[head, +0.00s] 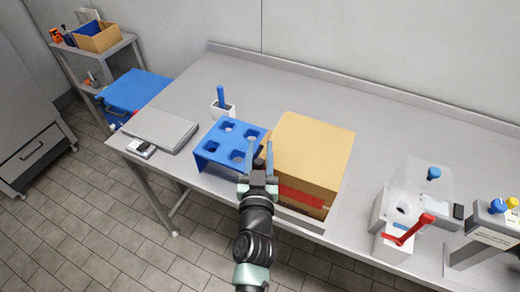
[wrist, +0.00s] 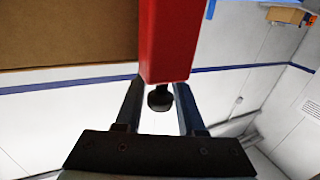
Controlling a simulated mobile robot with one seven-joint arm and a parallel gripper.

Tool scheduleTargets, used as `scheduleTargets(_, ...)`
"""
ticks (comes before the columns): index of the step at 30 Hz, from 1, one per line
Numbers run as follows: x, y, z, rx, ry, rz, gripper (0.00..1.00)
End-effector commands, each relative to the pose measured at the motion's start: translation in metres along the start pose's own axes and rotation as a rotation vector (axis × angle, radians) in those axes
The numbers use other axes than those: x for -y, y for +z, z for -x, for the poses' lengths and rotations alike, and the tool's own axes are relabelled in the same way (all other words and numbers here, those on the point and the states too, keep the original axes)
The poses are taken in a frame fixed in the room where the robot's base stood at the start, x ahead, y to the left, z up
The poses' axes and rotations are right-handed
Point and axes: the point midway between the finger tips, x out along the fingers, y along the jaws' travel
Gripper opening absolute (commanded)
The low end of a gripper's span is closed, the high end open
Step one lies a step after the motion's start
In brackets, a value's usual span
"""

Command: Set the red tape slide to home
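My gripper (head: 260,146) is between the blue rack and the cardboard box (head: 313,150) in the head view, its two fingers apart. The box has a red band (head: 298,194) low on its near side; I cannot tell if this is the tape slide. In the wrist view a red bar (wrist: 165,40) comes down from the top edge, with a dark round knob (wrist: 160,98) at its lower end. The knob shows between my two open fingers (wrist: 159,90), with a gap on each side. Whether the fingers touch the red bar cannot be told. Brown cardboard (wrist: 65,35) shows at upper left.
The blue rack (head: 217,160) with several holes stands left of my gripper. A white holder with a blue stick (head: 221,97) stands behind it. A grey flat case (head: 160,130) lies left. A device with a red lever (head: 410,232) stands right. The back of the bench is clear.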

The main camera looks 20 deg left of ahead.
Motion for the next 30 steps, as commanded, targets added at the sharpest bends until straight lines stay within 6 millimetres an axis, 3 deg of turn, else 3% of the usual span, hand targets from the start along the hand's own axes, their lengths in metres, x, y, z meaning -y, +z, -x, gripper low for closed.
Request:
scheduleTargets(1, 0.0, 0.0, 0.0001, 0.0, 0.0, 0.0, 0.28)
scheduleTargets(6, 0.0, 0.0, 0.0002, 0.0, 0.0, 0.0, 0.0)
scheduleTargets(30, 0.0, 0.0, 0.0002, 0.0, 0.0, 0.0, 0.0)
